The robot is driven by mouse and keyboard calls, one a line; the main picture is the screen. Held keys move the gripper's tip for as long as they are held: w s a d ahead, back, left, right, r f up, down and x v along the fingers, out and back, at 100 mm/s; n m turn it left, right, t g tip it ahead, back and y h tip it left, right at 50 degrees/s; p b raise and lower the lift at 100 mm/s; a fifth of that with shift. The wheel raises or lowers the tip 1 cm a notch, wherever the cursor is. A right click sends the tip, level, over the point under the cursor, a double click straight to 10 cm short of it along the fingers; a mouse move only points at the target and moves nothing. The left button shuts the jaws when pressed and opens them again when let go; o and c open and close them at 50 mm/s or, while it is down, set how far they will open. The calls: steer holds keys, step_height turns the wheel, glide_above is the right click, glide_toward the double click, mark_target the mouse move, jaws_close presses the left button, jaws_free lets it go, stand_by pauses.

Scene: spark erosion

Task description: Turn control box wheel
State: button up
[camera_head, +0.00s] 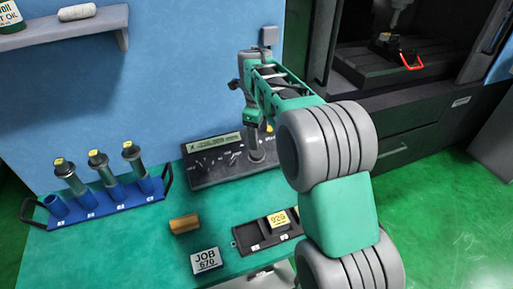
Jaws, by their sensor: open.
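The dark control box (203,174) stands at the back of the green bench, against the blue wall. It has a pale display strip and small dials on its sloped face. At its right end is a grey upright part with a wide round foot, perhaps the wheel (262,158); its shape is partly hidden by my arm. My gripper (262,127) is above this right end, pointing down. Its jaws are open and small in the picture. I cannot tell whether they touch the grey part.
A blue rack (110,203) with several cylindrical holders stands at left. A brass cylinder (184,223), a JOB 670 sign (206,261) and a black tray (250,238) with a yellow block (279,219) lie in front. A dark machine (400,130) stands at right.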

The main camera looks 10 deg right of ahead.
mark_target(256, 153)
steer(key=w+f+m, duration=0.1)
steer(key=w+m, duration=0.1)
steer(key=w+f+m, duration=0.1)
steer(key=shift+a+f+m, duration=0.25)
steer(key=shift+f+m, duration=0.05)
steer(key=shift+m, duration=0.1)
steer(key=shift+w+f, duration=0.1)
steer(key=shift+f, duration=0.2)
steer(key=f, duration=0.2)
steer(key=f+p, duration=0.1)
steer(key=f, duration=0.1)
steer(key=f+p, duration=0.1)
steer(key=f, duration=0.2)
steer(key=shift+w+d+f, duration=0.1)
steer(key=shift+w+d, duration=0.1)
steer(key=shift+d, duration=0.1)
steer(key=shift+c, duration=0.2)
steer(key=shift+s, duration=0.1)
steer(key=c, duration=1.3)
steer(key=shift+f, duration=0.1)
steer(key=shift+a+f+b, duration=0.1)
steer(key=shift+b, duration=0.25)
